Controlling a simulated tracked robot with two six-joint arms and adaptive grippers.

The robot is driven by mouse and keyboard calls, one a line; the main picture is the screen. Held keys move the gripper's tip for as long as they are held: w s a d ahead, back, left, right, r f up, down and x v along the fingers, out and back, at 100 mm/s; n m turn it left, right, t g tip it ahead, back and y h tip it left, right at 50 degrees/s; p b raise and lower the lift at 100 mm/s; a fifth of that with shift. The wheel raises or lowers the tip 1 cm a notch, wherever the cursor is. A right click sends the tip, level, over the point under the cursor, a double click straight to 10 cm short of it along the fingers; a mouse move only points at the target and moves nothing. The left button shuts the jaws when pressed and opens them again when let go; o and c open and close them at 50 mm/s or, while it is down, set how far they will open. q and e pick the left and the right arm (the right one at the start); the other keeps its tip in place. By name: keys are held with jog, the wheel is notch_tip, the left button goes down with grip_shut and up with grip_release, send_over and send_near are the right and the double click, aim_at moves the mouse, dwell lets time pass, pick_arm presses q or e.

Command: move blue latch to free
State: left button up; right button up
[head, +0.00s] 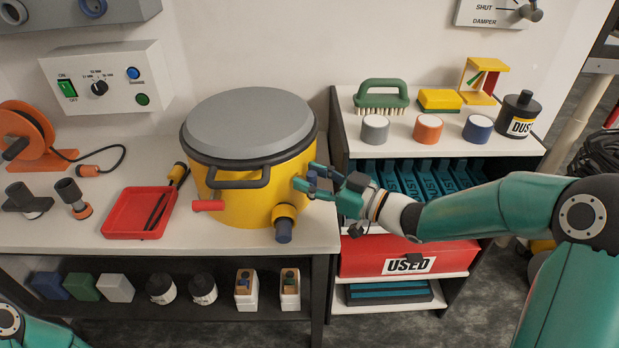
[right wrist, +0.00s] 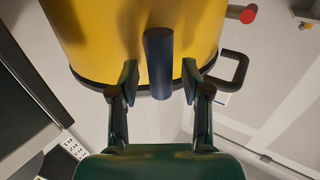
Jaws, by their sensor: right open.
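A yellow drum (head: 228,196) with a grey lid (head: 250,122) stands on the bench. The blue latch (right wrist: 158,62) is a dark blue bar on the drum's side; in the head view only a small blue part (head: 312,177) shows between my fingers. My right gripper (head: 318,182) is open at the drum's right side. In the right wrist view its fingers (right wrist: 157,92) stand on either side of the latch, with a gap on each side. A red latch (head: 208,205) sticks out at the drum's front left. My left gripper is out of view.
A black handle (head: 240,179) crosses the drum's front. A red tray (head: 139,213) lies to the left, and a shelf unit (head: 400,146) stands close on the right.

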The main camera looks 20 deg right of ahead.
grip_shut()
jog(key=shift+a, duration=0.3)
jog(key=shift+d, duration=0.25)
jog(key=shift+s+a+f+n+h+b, duration=0.15)
jog(key=shift+a+n+h+b, duration=0.1)
jog(key=shift+n+b, duration=0.9)
jog(key=shift+s+a+f+n+h+b, duration=0.15)
jog(key=shift+a+n+b, duration=0.1)
jog(key=shift+n+b, duration=0.85)
jog(key=n+b, duration=0.2)
jog(key=n+h+b, duration=0.1)
jog(key=n, duration=0.1)
jog(key=shift+s+a+f+g+b, duration=0.15)
jog(key=shift+a+f+g+b, duration=0.15)
jog(key=shift+a+g, duration=0.1)
jog(key=n+b, duration=0.2)
jog(key=b, duration=0.1)
jog(key=f+n+h+b, duration=0.1)
jog(key=n, duration=0.1)
jog(key=shift+s+a, duration=0.15)
jog(key=shift+a, duration=0.1)
jog(key=n+b, duration=0.1)
jog(key=b, duration=0.1)
jog(key=f+n+h+b, duration=0.1)
jog(key=n+b, duration=0.1)
jog(key=shift+a+t, duration=0.1)
jog(key=shift+t, duration=0.2)
jog(key=shift+n, duration=0.25)
